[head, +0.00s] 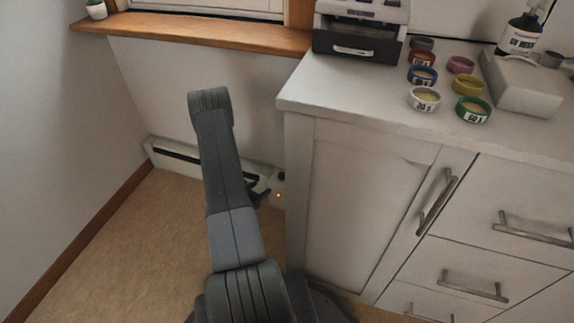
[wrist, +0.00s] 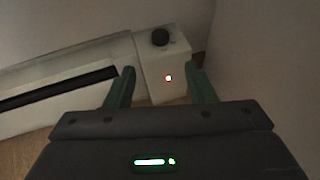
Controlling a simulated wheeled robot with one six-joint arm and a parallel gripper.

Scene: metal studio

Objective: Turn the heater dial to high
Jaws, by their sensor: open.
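The heater is a long white baseboard unit with a dark slot; it runs low along the wall in the head view (head: 168,151) and shows at the left of the wrist view (wrist: 60,62). At its right end is a white control box (wrist: 152,62) with a round black dial (wrist: 160,37) on top and a small lit orange light below it. The dial's setting is too small to read. My gripper (wrist: 160,76) is open and empty, its green fingers either side of the box's lower part, with the dial beyond the fingertips. In the head view my arm partly hides the heater.
A white cabinet (head: 360,200) with drawers stands close to the right of the heater's end. Its top holds several coloured bowls and a dark-fronted box (head: 355,45). A wooden window sill (head: 190,32) is above the heater. The floor (head: 130,235) at left is clear.

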